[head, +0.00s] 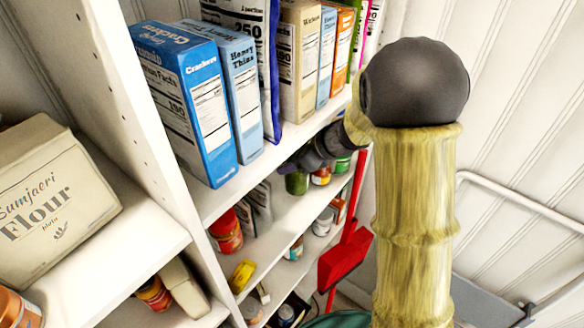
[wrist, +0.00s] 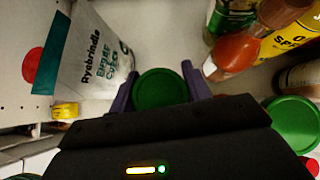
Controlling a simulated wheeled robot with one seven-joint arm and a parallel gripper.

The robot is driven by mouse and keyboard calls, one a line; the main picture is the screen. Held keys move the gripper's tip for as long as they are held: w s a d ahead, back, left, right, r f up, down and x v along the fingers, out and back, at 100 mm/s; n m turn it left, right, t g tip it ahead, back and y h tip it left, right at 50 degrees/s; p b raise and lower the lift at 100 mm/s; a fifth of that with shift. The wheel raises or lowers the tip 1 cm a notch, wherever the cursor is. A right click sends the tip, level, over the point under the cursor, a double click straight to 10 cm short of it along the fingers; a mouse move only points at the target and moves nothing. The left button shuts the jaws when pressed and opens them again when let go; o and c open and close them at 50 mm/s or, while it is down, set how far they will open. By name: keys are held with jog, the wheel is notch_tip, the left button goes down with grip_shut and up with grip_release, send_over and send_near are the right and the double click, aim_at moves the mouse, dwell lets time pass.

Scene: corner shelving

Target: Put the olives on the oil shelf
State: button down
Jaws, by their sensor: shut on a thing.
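My gripper (wrist: 160,90) is shut on a green-lidded jar (wrist: 160,88), with one purple finger on each side of the lid. The jar's label is hidden from the wrist camera, so I cannot read whether it says olives. In the head view my gripper (head: 290,166) is at the middle shelf, below the shelf of boxes. A green jar (head: 297,183) shows right under it. A second green lid (wrist: 293,122) shows at the right of the wrist view. I cannot tell which shelf is the oil shelf.
A white Ryebrindle carton (wrist: 92,62) stands left of the held jar. Bottles (wrist: 235,55) crowd the right. Bare shelf lies beyond the jar. Cracker boxes (head: 190,105) line the shelf above. A red can (head: 226,232) is at the middle shelf's left. A flour box (head: 55,190) stands far left.

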jog(key=shift+w, duration=0.1)
notch_tip(320, 180, down, 2)
jog(key=shift+f+p, duration=0.2)
jog(key=shift+p, duration=0.5)
jog(key=shift+f, duration=0.55)
jog(key=shift+f, duration=0.15)
jog(key=c, duration=0.7)
grip_release()
jog(key=shift+d, duration=0.1)
jog(key=shift+o, duration=0.2)
